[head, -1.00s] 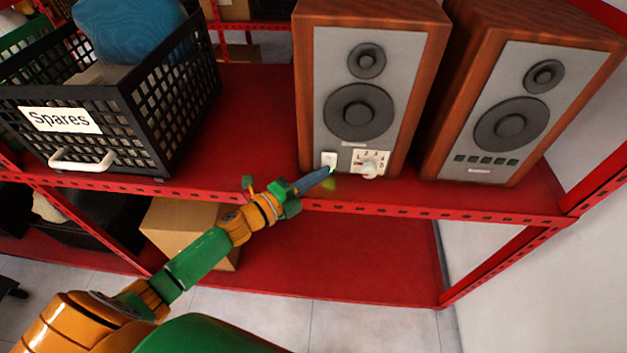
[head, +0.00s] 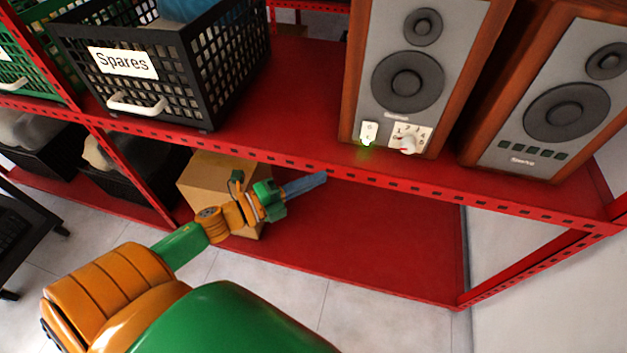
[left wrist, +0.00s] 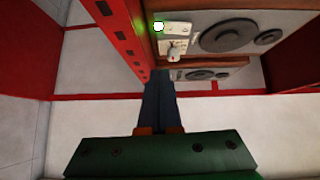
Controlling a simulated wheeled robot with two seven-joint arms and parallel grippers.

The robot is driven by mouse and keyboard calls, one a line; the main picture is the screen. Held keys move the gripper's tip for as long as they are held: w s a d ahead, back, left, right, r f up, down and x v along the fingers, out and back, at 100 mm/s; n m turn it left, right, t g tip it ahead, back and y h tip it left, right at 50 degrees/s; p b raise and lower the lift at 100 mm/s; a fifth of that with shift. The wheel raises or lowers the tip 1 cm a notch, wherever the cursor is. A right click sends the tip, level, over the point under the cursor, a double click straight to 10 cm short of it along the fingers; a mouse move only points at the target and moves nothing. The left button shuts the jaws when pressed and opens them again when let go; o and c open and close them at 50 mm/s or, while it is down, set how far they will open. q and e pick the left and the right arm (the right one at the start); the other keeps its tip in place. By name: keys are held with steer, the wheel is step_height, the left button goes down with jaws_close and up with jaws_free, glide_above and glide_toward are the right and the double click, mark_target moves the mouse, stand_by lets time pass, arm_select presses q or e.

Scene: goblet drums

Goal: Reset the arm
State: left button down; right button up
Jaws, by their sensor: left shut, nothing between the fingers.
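My left arm reaches in from the lower left of the head view. Its gripper (head: 305,185) is shut and empty, below and in front of the upper shelf's front edge, apart from the speakers. In the left wrist view the shut fingers (left wrist: 160,100) point toward the speakers. The nearer wooden speaker (head: 408,80) has a white switch plate (head: 369,131) with a green glow at its lower edge, and a dial panel (head: 410,138) beside it. The switch also shows lit in the left wrist view (left wrist: 158,27). My right gripper is not in view.
A second speaker (head: 550,105) stands to the right. A black crate labelled Spares (head: 170,75) is on the upper red shelf (head: 300,100). A cardboard box (head: 205,175) sits on the lower shelf (head: 350,235) behind my forearm. Open floor (head: 290,290) lies in front.

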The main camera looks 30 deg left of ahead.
arm_select(q)
steer(key=shift+w+a+f, duration=0.1)
steer(key=shift+w, duration=0.1)
steer(key=s+a+f+n+g+y, duration=0.1)
steer(key=a+f+n+y, duration=0.2)
steer(key=f+n, duration=0.3)
steer(key=s+a+f+n+g+y, duration=0.1)
steer(key=a+f+n+y, duration=0.2)
steer(key=f, duration=0.6)
steer(key=s+f+n+g+y, duration=0.3)
steer(key=s+f+n+g, duration=0.3)
steer(key=s+f, duration=0.7)
steer(key=s+d+f+n+g, duration=0.3)
steer(key=s+d+f, duration=0.1)
steer(key=s, duration=0.4)
steer(key=s+d+f+n+g, duration=0.3)
steer(key=s+f, duration=0.3)
steer(key=s, duration=0.2)
steer(key=shift+d+f, duration=0.35)
steer(key=shift+d, duration=0.15)
